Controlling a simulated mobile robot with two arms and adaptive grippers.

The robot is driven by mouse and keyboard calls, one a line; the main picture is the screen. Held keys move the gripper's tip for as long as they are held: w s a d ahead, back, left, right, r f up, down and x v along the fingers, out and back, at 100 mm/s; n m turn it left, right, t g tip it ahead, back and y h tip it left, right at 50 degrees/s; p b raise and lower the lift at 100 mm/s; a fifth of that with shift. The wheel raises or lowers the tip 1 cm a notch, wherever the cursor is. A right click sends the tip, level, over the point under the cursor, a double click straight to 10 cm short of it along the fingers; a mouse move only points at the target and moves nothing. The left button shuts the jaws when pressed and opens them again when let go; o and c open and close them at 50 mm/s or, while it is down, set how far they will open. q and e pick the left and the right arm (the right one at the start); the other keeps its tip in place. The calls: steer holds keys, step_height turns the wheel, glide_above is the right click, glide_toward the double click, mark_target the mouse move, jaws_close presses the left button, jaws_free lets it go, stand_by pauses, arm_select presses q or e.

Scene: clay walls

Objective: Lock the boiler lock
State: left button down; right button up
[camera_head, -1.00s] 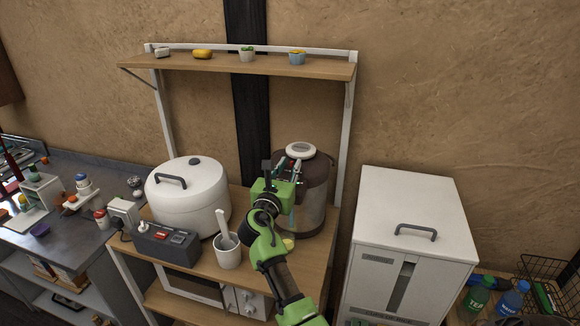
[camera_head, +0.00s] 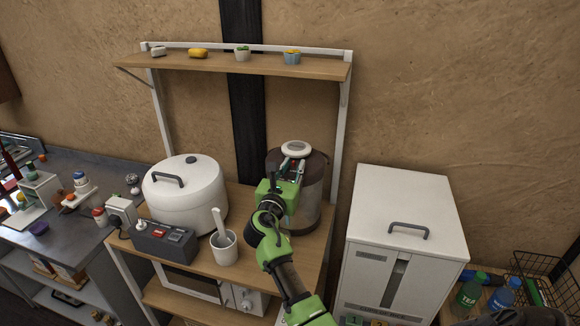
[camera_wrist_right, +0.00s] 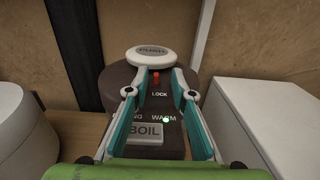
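The boiler (camera_head: 316,182) is a dark brown pot with a metallic lower body on the wooden rack, at the right end. In the right wrist view its brown top (camera_wrist_right: 120,88) carries a white push knob, a small red lock switch (camera_wrist_right: 156,78) above the word LOCK, and a BOIL button (camera_wrist_right: 146,131). My right gripper (camera_head: 293,160) is over the boiler's top; in the wrist view its teal-lined fingers (camera_wrist_right: 158,72) are apart, one on each side of the red switch, with nothing visibly held. Contact with the switch cannot be told. My left gripper is out of view.
A white rice cooker (camera_head: 186,197), a grey switch box (camera_head: 165,242) and a white cup (camera_head: 224,247) stand left on the same rack. A white cabinet (camera_head: 408,220) stands close on the right. A shelf (camera_head: 225,63) with small items is above.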

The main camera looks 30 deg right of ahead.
steer(key=shift+d, duration=0.15)
steer(key=shift+s, duration=0.1)
steer(key=shift+s+a, duration=0.1)
steer(key=shift+a, duration=0.2)
steer(key=v, duration=1.1)
steer(key=shift+s, duration=0.25)
